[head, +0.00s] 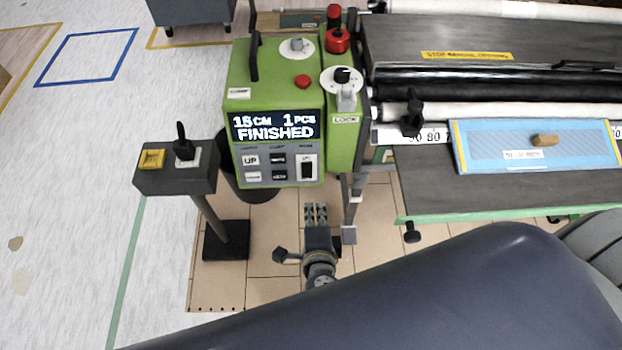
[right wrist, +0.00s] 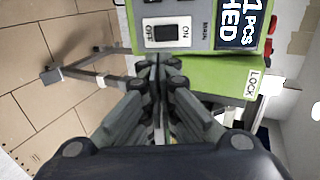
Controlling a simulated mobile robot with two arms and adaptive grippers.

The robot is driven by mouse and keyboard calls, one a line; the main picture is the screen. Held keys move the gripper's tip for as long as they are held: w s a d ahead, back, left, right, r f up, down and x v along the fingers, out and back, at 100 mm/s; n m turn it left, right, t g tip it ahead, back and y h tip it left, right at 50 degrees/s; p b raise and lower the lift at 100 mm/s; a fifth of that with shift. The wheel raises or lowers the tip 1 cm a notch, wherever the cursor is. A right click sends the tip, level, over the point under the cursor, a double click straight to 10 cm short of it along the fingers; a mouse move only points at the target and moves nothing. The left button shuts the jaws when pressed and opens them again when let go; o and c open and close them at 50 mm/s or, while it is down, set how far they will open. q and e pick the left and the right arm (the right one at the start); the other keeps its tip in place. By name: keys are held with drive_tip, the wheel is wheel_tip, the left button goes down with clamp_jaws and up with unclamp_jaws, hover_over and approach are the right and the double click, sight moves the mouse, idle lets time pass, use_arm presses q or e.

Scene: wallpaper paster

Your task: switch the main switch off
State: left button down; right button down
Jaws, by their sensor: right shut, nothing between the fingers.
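The main switch (head: 307,170) is a black rocker at the lower right of the green machine's grey panel (head: 278,163). In the right wrist view the main switch (right wrist: 166,33) lies sideways, with OFF on its left and ON on its right. I cannot tell which side is pressed. My right gripper (head: 316,212) is shut and empty, just below the panel in the head view. In the right wrist view my right gripper's fingertips (right wrist: 157,62) are just below the switch; I cannot tell whether they touch the panel. My left gripper is not in view.
A pedestal (head: 175,180) with a yellow button and a black lever stands left of the machine. The machine's table (head: 430,190) extends to the right. Open floor (head: 60,220) lies at the left.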

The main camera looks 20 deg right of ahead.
sight(312, 173)
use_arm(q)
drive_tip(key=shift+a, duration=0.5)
use_arm(e)
drive_tip(key=x, duration=1.4)
drive_tip(key=f+b, duration=0.1)
drive_tip(key=b, duration=0.1)
drive_tip(key=shift+w+f+t+b, duration=0.15)
drive_tip(key=shift+t+b, duration=0.15)
drive_tip(key=shift+r+p, duration=0.45)
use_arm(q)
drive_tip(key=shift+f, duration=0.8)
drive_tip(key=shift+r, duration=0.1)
use_arm(e)
drive_tip(key=shift+r, duration=0.15)
drive_tip(key=shift+r+p, duration=0.7)
drive_tip(key=shift+p, duration=0.35)
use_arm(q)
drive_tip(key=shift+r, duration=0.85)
